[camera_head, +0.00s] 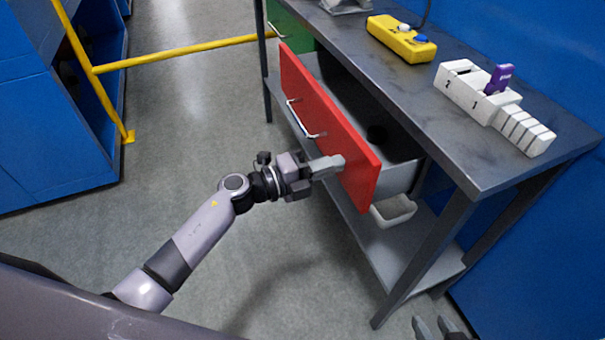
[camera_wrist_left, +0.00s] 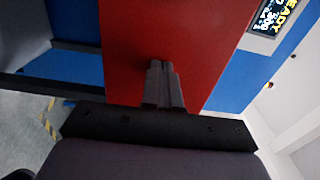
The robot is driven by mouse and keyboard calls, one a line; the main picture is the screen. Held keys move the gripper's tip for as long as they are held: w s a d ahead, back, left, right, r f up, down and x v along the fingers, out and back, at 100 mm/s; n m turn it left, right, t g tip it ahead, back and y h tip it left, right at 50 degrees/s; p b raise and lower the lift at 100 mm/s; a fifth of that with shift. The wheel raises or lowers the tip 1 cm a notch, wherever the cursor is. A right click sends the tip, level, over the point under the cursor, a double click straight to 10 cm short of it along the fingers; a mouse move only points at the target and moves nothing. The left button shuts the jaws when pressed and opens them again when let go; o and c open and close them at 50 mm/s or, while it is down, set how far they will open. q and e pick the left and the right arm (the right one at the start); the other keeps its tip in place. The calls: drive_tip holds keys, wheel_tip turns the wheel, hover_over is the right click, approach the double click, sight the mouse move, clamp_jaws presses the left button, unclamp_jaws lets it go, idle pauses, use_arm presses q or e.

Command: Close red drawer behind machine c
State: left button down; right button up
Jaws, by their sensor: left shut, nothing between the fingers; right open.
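The red drawer (camera_head: 318,112) stands pulled out from under the grey workbench (camera_head: 440,110), its inside showing behind the red front. A metal handle (camera_head: 303,120) is on the front's left half. My left gripper (camera_head: 340,162) is shut and empty, its fingertips at the right part of the red front. In the left wrist view the closed fingers (camera_wrist_left: 162,66) point at the red front (camera_wrist_left: 170,35); I cannot tell if they touch it. My right gripper (camera_head: 437,326) shows only its fingertips at the bottom edge, open and apart from the drawer.
A green drawer front (camera_head: 290,25) is at the bench's far end. On the bench are a yellow control box (camera_head: 400,38) and a white numbered holder (camera_head: 490,105) with a purple piece (camera_head: 499,79). A white bin (camera_head: 394,210) sits on the lower shelf. A yellow rail (camera_head: 180,52) stands behind.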

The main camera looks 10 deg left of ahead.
sight(378, 151)
use_arm(q)
drive_tip(key=b+x, duration=0.3)
drive_tip(key=x, duration=0.7)
drive_tip(key=shift+w+d+f, duration=0.1)
drive_tip(key=shift+w+d+b, duration=0.3)
drive_tip(key=shift+d+b, duration=0.1)
drive_tip(key=shift+r, duration=0.3)
drive_tip(key=shift+d+r, duration=0.1)
drive_tip(key=shift+r, duration=0.05)
